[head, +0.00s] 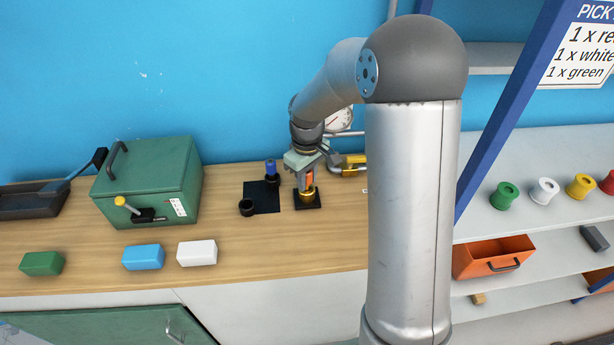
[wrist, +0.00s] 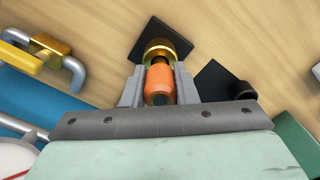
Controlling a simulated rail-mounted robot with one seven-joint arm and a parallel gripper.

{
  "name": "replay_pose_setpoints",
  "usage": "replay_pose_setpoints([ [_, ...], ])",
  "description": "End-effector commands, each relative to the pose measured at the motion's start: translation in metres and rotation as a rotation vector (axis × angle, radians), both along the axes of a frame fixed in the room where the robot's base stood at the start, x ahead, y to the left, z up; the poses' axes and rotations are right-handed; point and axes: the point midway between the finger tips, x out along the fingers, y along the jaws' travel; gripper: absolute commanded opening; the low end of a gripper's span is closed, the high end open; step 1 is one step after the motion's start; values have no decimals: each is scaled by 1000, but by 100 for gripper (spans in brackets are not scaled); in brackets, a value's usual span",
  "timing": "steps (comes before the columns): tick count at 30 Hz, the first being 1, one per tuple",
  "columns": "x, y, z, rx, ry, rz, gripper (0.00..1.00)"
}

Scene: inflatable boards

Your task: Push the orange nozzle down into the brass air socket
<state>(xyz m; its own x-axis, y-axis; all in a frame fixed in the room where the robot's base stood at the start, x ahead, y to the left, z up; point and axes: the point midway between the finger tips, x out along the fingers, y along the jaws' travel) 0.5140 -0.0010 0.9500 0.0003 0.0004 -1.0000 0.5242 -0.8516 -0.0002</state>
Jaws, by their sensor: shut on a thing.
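The orange nozzle (wrist: 159,80) is between the fingers of my gripper (wrist: 158,92) in the wrist view. In the head view the nozzle (head: 309,181) is upright under my gripper (head: 307,177), with the brass air socket (head: 307,196) directly below it. The socket (wrist: 160,46) stands on a black square base (wrist: 148,38). The nozzle's lower end meets or overlaps the socket's ring in both views. I cannot tell how deep it sits, as the fingers and the nozzle hide the joint.
A black mat (head: 262,203) with a blue-topped piece (head: 271,170) and a black cup (head: 247,208) lies left of the socket. A green box (head: 150,180) stands further left.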

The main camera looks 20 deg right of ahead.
Motion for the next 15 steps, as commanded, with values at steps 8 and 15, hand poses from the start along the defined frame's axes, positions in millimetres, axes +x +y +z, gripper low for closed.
replay_pose_setpoints([
  [8, 0, 0, -6, 0, 0, 0, 3],
  [15, 0, 0, -11, 0, 0, 0, 3],
])
